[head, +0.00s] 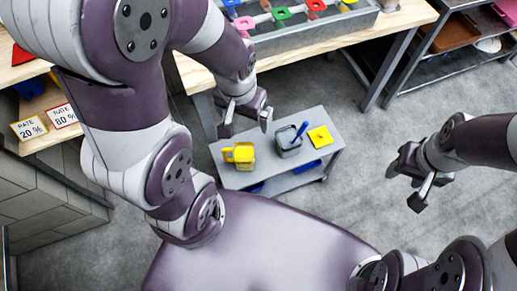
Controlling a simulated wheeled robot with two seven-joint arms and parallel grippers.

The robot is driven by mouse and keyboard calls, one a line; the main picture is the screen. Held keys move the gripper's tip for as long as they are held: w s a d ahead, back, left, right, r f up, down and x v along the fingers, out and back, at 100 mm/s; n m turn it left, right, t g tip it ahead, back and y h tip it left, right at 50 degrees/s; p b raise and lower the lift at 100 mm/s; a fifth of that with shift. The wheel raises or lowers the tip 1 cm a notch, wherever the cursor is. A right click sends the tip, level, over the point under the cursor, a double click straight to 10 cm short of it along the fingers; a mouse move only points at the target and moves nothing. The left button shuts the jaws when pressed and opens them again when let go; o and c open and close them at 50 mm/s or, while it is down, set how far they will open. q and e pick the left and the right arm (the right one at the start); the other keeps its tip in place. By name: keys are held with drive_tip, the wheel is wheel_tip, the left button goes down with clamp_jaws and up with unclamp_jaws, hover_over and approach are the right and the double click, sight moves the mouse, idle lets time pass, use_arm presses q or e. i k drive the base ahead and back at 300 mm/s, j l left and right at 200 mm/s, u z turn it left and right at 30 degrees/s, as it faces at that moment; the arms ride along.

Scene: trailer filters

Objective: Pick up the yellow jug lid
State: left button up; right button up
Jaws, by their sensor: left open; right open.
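A flat yellow square piece with a small dark mark, which looks like the jug lid (320,137), lies on the right part of a small grey cart top (237,178). A yellow jug (240,154) stands on the left part of that top. My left gripper (246,125) is open and empty, pointing down; in the picture it appears above and left of the lid, near the cart's far edge. Its height above the cart is hard to tell. My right gripper (406,186) is open and empty, right of the cart over the floor.
A grey container (289,145) with a blue handle-like piece (300,130) stands between jug and lid. A wooden workbench (350,40) with a grey tray of coloured parts is behind the cart. Rate signs (29,127) stand on a table at left. Floor right of the cart is free.

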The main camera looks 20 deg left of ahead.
sight(321, 137)
drive_tip(key=i+l, duration=0.95)
drive_tip(key=l, duration=0.25)
drive_tip(key=u, duration=0.45)
drive_tip(key=l+u, duration=0.1)
drive_tip(key=u, duration=0.75)
drive_tip(key=l+u, duration=0.15)
drive_tip(key=u, duration=0.7)
drive_tip(key=l+u, duration=0.15)
drive_tip(key=u, duration=0.25)
